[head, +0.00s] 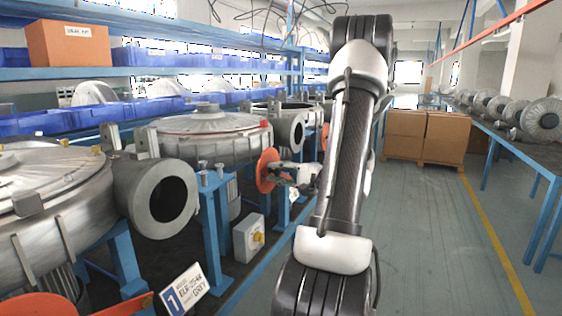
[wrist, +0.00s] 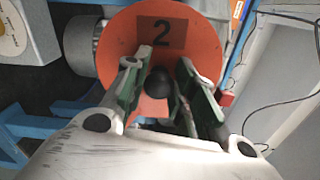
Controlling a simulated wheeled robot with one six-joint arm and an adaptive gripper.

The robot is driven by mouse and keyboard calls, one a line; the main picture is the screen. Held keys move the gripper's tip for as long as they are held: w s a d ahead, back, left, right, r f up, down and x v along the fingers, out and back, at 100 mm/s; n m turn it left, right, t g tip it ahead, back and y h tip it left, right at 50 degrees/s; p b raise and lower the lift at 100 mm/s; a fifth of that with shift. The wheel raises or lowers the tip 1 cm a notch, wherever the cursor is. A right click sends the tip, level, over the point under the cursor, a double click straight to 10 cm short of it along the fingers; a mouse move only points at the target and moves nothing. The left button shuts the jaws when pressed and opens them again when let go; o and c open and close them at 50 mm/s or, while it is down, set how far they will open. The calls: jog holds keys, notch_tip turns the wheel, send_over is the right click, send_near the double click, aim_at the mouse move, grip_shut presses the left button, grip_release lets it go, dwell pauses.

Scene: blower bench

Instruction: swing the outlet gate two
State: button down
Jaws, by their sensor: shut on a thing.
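Outlet gate two is a round orange plate with a black "2" (wrist: 205,35), seen face-on in the wrist view. It shows edge-on at an angle in the head view (head: 266,171), beside the second blower (head: 205,135). A black ball knob (wrist: 157,82) stands out from the plate's face. My gripper (wrist: 165,85) has a finger on each side of the knob and is shut on it. In the head view my gripper (head: 283,175) reaches left to the plate. The outlet behind the plate is mostly hidden.
Another blower with an open grey outlet (head: 166,199) stands at near left, with a "1" sign (head: 184,291) below. A grey switch box (head: 248,238) sits under the bench. Cardboard boxes (head: 427,137) stand farther down the aisle. The aisle floor (head: 430,240) is clear.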

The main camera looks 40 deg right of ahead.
jog(key=shift+s+a+f+n, duration=0.1)
jog(key=shift+a+f+n, duration=0.25)
jog(key=shift+f, duration=0.35)
jog(key=shift+s+a+f+n, duration=0.1)
jog(key=shift+a+f+n, duration=0.05)
jog(key=shift+f+n, duration=0.4)
jog(key=shift+f, duration=0.2)
jog(key=c, duration=1.1)
grip_release()
jog(key=shift+c, duration=0.2)
jog(key=shift+s, duration=0.1)
jog(key=v, duration=1.2)
jog(key=shift+a, duration=0.1)
